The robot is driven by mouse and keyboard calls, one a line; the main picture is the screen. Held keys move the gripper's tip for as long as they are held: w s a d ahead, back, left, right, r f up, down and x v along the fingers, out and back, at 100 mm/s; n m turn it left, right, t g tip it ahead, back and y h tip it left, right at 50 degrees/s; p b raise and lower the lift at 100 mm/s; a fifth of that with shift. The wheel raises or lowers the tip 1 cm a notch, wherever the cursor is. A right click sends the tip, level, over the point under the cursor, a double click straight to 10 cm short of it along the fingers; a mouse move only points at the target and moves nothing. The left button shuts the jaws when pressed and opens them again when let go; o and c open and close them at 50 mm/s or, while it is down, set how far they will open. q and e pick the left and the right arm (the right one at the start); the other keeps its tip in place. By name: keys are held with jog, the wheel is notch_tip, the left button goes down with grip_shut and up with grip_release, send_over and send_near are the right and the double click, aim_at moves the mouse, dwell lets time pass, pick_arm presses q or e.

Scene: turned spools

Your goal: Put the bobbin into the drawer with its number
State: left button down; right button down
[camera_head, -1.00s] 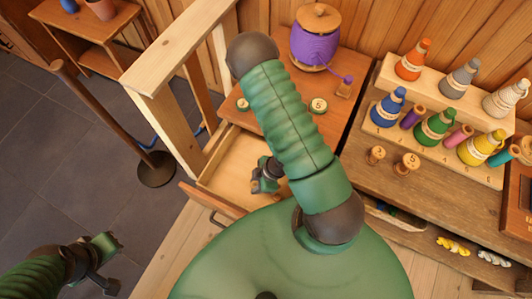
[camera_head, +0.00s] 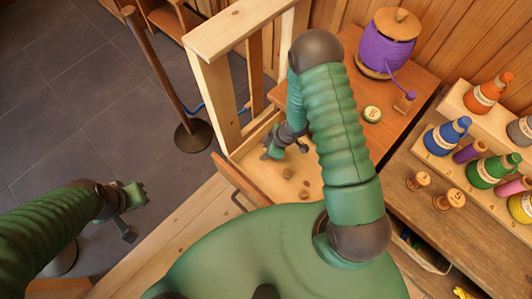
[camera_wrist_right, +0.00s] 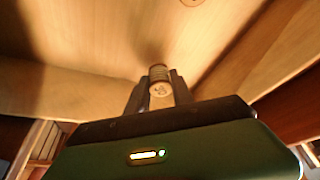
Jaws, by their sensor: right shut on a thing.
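My right gripper (camera_head: 275,148) is low inside the open wooden drawer (camera_head: 258,178), near its left side. In the right wrist view it is shut on a small bobbin (camera_wrist_right: 160,80), whose pale end carries a mark too blurred to read. The bobbin is hidden in the head view. Small brown pieces (camera_head: 287,172) lie on the drawer floor to the right of the gripper. Two wooden bobbins with numbered tops stand on the workbench, one at left (camera_head: 419,181) and one at right (camera_head: 450,199). My left gripper (camera_head: 136,212) is open and empty over the floor.
A wooden rail frame (camera_head: 215,85) stands just behind and left of the drawer. A purple thread drum (camera_head: 386,45) and a round numbered disc (camera_head: 372,114) sit on the cabinet top. A stepped rack (camera_head: 440,160) of coloured cones is at right. A post (camera_head: 160,75) stands on open floor.

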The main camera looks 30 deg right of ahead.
notch_tip(320, 180, down, 3)
jog(key=shift+s+r, duration=0.1)
jog(key=c, duration=1.1)
grip_release()
jog(key=shift+r, duration=0.1)
